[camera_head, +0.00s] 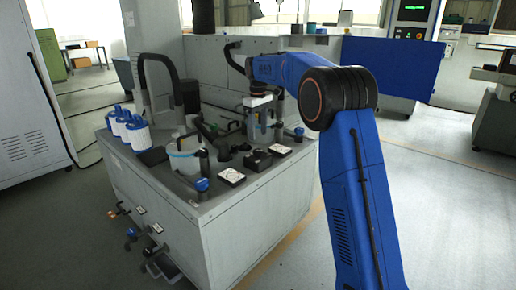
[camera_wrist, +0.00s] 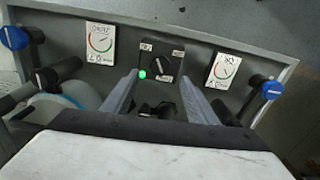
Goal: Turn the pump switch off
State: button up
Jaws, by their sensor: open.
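The pump switch (camera_wrist: 161,65) is a black rotary knob on a dark plate with small white labels, and a lit green lamp (camera_wrist: 142,74) sits at its lower left. In the head view the switch is a small black box (camera_head: 257,160) on top of the grey cabinet, between two white gauge cards. My gripper (camera_wrist: 160,70) is open and empty. In the wrist view its two grey fingers frame the knob left and right, apparently without touching it. In the head view my gripper (camera_head: 265,136) points down above the cabinet top, behind the switch. The small knob marks are too fine to read.
Gauge cards flank the switch, left (camera_wrist: 101,42) and right (camera_wrist: 224,70). Blue-handled valves stand at the left (camera_wrist: 14,38) and right (camera_wrist: 271,89). Several white-and-blue filter canisters (camera_head: 137,134), black hoses and a tank (camera_head: 184,158) crowd the cabinet top (camera_head: 205,208).

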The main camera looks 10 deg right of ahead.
aim_at(258, 150)
notch_tip(258, 150, down, 8)
dwell(0.4)
jog(key=c, duration=1.1)
